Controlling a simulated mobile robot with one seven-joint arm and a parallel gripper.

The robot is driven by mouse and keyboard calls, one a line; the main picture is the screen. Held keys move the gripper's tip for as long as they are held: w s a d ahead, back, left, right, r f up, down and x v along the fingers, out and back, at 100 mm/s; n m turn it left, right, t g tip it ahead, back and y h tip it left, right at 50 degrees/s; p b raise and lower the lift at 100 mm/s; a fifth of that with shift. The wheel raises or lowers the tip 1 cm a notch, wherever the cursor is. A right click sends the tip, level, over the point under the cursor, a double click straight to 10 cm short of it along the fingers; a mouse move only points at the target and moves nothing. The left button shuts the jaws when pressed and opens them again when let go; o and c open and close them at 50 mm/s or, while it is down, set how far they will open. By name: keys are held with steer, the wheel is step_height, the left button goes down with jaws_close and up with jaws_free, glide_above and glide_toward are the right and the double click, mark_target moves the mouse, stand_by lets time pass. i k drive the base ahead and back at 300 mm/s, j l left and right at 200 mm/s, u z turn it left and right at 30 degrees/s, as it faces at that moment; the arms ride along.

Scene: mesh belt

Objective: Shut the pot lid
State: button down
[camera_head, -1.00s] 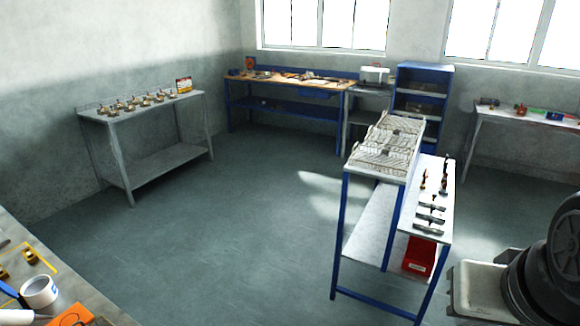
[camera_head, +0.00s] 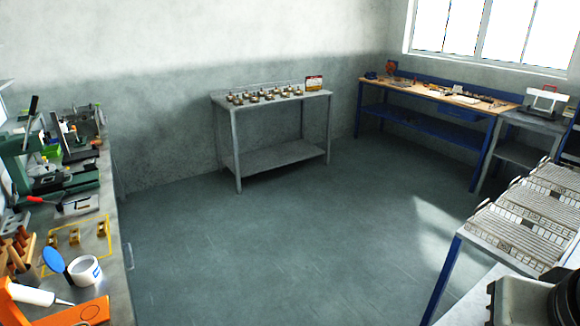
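A white pot (camera_head: 86,271) with a blue mark on its side stands on the left workbench, near its front edge. Its top looks open. A blue disc (camera_head: 54,260) stands tilted up at the pot's left side and looks like its lid. I cannot tell whether the disc is joined to the pot. My gripper's fingers are not in view; only dark and light grey parts of my own arm show at the bottom right corner.
An orange object (camera_head: 80,315) and a white nozzled tube (camera_head: 35,294) lie in front of the pot. The left workbench (camera_head: 118,270) is crowded at the back. Open floor (camera_head: 270,250) lies to its right.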

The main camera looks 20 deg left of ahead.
mark_target(52, 259)
steer(key=i+j+u, duration=0.15)
steer(key=i+u, duration=0.15)
steer(key=u, duration=0.15)
steer(key=i+u, duration=0.35)
steer(key=u, duration=0.15)
steer(key=i+u, duration=0.75)
steer(key=u, duration=0.15)
steer(key=i+u, duration=0.3)
steer(key=u, duration=0.2)
steer(key=i+l+u, duration=0.15)
steer(key=i+u, duration=0.15)
steer(key=u, duration=0.15)
steer(key=i+l+u, duration=0.15)
steer(key=u, duration=0.35)
steer(key=i+l+u, duration=0.25)
steer(key=u, duration=0.25)
steer(key=i+l+u, duration=0.3)
steer(key=u, duration=0.15)
